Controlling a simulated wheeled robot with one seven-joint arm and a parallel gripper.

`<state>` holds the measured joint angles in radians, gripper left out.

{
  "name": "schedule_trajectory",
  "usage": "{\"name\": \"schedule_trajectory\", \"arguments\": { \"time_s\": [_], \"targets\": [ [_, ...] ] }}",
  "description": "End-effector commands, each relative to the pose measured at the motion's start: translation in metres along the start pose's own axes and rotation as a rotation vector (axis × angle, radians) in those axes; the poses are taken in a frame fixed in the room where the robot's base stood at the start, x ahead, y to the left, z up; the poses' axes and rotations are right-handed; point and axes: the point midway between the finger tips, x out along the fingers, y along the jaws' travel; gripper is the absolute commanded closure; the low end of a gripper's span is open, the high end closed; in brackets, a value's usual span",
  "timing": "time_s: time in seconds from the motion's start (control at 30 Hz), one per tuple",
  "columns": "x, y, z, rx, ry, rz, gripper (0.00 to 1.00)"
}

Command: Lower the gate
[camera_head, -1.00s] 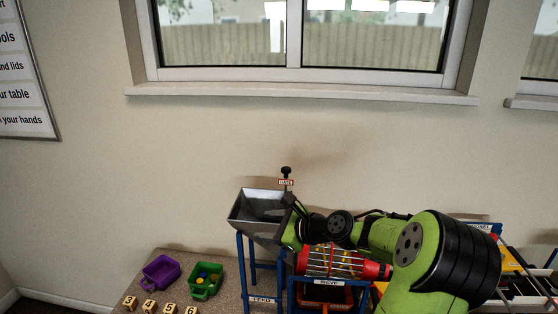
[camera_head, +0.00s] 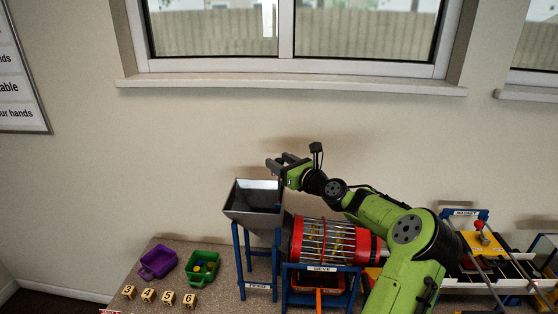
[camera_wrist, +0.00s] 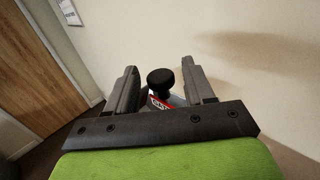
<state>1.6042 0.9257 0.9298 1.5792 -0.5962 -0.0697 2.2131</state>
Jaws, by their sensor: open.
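The gate's black knob (camera_wrist: 161,79) stands on its stem, with a red and white label (camera_wrist: 157,103) below it, in the wrist view. In the head view my gripper (camera_head: 279,161) is above the right back edge of the grey feed hopper (camera_head: 249,217) and hides the knob. In the wrist view my gripper (camera_wrist: 159,64) is open, with one finger on each side of the knob and a gap on both sides. Whether the knob is fully at fingertip depth I cannot tell.
The hopper stands on a blue FEED frame (camera_head: 237,262). Right of it is the red sieve drum (camera_head: 298,240). A purple bin (camera_head: 158,262) and a green bin (camera_head: 203,268) sit at the left, near several numbered blocks. The wall is close behind.

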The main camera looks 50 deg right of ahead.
Motion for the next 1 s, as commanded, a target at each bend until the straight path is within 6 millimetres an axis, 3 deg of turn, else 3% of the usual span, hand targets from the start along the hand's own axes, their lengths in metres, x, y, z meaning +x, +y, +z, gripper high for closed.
{"name": "schedule_trajectory", "arguments": {
  "time_s": [0.1,0.37,0.7,0.9,1.0],
  "targets": [
    [0.010,0.000,0.000,0.000,0.001,-0.001,0.47],
    [0.011,0.000,-0.001,0.000,0.002,-0.001,0.49],
    [0.011,0.000,-0.001,-0.001,0.002,-0.001,1.00],
    [0.011,0.000,-0.001,-0.001,0.002,-0.001,1.00],
    [0.011,-0.001,-0.010,0.002,0.003,0.000,1.00]
  ]
}}
